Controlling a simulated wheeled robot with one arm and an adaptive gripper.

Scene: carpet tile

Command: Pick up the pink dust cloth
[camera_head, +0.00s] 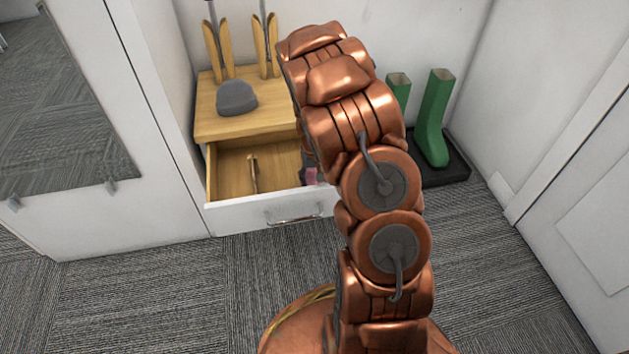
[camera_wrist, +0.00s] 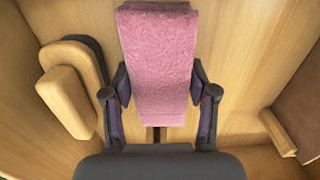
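The pink dust cloth (camera_wrist: 158,60) looks like a thick folded strip and fills the middle of the wrist view. My gripper (camera_wrist: 159,82) has its two dark fingers spread wide, one on each side of the cloth. The fingertips are very close to its side edges; I cannot tell whether they touch. In the head view a small pink piece of the cloth (camera_head: 312,177) shows at the right of the open drawer (camera_head: 232,180). My copper arm hides the rest of it there and most of my gripper.
A wooden-handled item (camera_wrist: 70,95) lies left of the cloth, and another wooden piece (camera_wrist: 278,132) is at right. The drawer walls are close around my gripper. A grey object (camera_head: 236,97) sits on the cabinet top. Green boots (camera_head: 434,120) stand on a black tray (camera_head: 446,177).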

